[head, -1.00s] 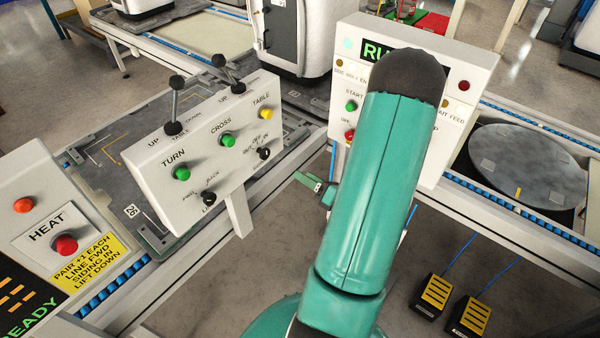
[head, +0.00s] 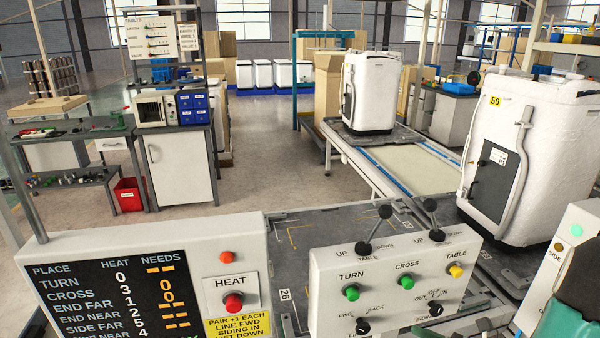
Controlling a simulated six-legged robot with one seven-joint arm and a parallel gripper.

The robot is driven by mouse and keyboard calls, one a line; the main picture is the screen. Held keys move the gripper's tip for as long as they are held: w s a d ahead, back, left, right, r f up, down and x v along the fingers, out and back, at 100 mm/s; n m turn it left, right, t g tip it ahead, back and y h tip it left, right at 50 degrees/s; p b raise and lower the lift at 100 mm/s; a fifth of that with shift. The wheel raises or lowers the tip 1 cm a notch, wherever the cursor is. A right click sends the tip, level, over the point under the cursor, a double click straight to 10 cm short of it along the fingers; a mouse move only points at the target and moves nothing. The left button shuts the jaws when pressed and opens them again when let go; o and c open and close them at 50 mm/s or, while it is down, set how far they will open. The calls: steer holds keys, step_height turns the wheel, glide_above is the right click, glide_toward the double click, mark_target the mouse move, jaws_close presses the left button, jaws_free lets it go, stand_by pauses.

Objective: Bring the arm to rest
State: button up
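Only a part of my teal arm with a dark joint cover (head: 575,275) shows, at the lower right edge of the head view. My gripper is outside the picture, so its opening and anything in it are hidden. The arm part stands in front of a white panel (head: 555,245) at the right edge, which is mostly cut off.
A control box (head: 330,285) with levers and buttons stands at the front centre. A HEAT board (head: 140,285) is at front left. A white unit marked 50 (head: 530,120) stands at right, another (head: 370,90) farther back. Open floor (head: 260,170) lies left of centre.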

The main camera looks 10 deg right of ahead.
steer(key=s+a+r+n+g+h, duration=0.1)
steer(key=s+a+r+n+g, duration=0.15)
steer(key=a+n+g, duration=0.45)
steer(key=s+a+r+n+g+h, duration=0.1)
steer(key=s+a+r+n+g, duration=0.2)
steer(key=a+n, duration=0.75)
step_height(320, 180, up, 10)
steer(key=s+n+t+h, duration=0.1)
steer(key=n+t+h, duration=0.2)
steer(key=n+h, duration=0.4)
steer(key=n, duration=0.8)
steer(key=shift+s+a+h, duration=0.25)
steer(key=shift+s+h, duration=0.05)
steer(key=shift+s, duration=0.05)
